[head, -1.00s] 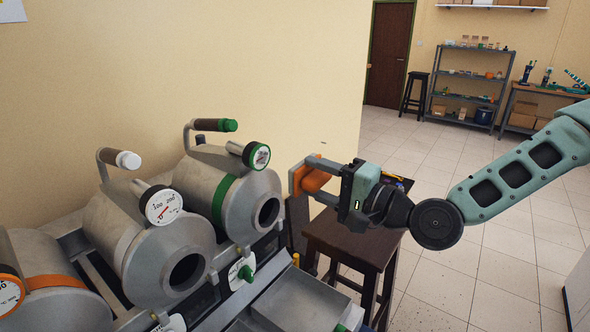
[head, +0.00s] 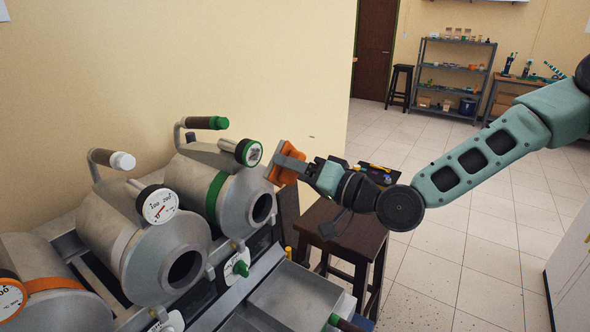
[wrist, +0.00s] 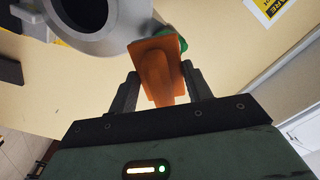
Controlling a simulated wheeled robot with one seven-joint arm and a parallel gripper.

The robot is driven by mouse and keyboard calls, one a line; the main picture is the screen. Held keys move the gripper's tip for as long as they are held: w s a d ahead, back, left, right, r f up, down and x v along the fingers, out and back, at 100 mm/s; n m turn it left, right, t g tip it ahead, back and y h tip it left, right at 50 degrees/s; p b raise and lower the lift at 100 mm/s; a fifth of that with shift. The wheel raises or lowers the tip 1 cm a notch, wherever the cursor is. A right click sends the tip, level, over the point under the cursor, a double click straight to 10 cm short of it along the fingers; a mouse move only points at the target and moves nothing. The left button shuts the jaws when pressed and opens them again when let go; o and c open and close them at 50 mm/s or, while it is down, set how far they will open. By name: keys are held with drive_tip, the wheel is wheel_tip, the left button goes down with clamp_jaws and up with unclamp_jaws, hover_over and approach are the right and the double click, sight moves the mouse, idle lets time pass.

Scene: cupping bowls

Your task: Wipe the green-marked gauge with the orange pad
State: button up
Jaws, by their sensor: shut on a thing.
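The green-marked gauge (head: 249,152) is a round white dial with a green rim, on a stalk in front of the farthest drum, which has a green band (head: 217,196). My gripper (head: 291,163) is shut on the orange pad (head: 284,168) and holds it just right of the gauge and slightly below it. The pad is close to the dial; a small gap shows in the head view. In the wrist view the pad (wrist: 160,68) sits between the fingers, and its far end overlaps a green part, hiding most of it. The dial face is not visible there.
A white-marked gauge (head: 159,205) and an orange-marked gauge (head: 10,298) stand on the nearer drums to the left. A handle with a green tip (head: 218,123) rises above the farthest drum. A dark stool (head: 345,232) stands below my gripper. Open floor lies to the right.

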drive_tip(key=shift+x, duration=1.55)
drive_tip(key=shift+b+x, duration=0.6)
drive_tip(key=shift+x, duration=0.4)
drive_tip(key=shift+s+a, duration=0.15)
idle(0.5)
drive_tip(key=shift+s+a+r, duration=0.55)
drive_tip(key=shift+s, duration=0.25)
drive_tip(key=shift+w+d, duration=0.1)
drive_tip(key=shift+w+d+f, duration=0.55)
drive_tip(key=shift+w+d, duration=0.05)
drive_tip(key=shift+w, duration=0.25)
drive_tip(key=shift+s, duration=0.1)
drive_tip(key=shift+s+a+r, duration=0.55)
drive_tip(key=shift+s+a, duration=0.15)
drive_tip(key=shift+s, duration=0.15)
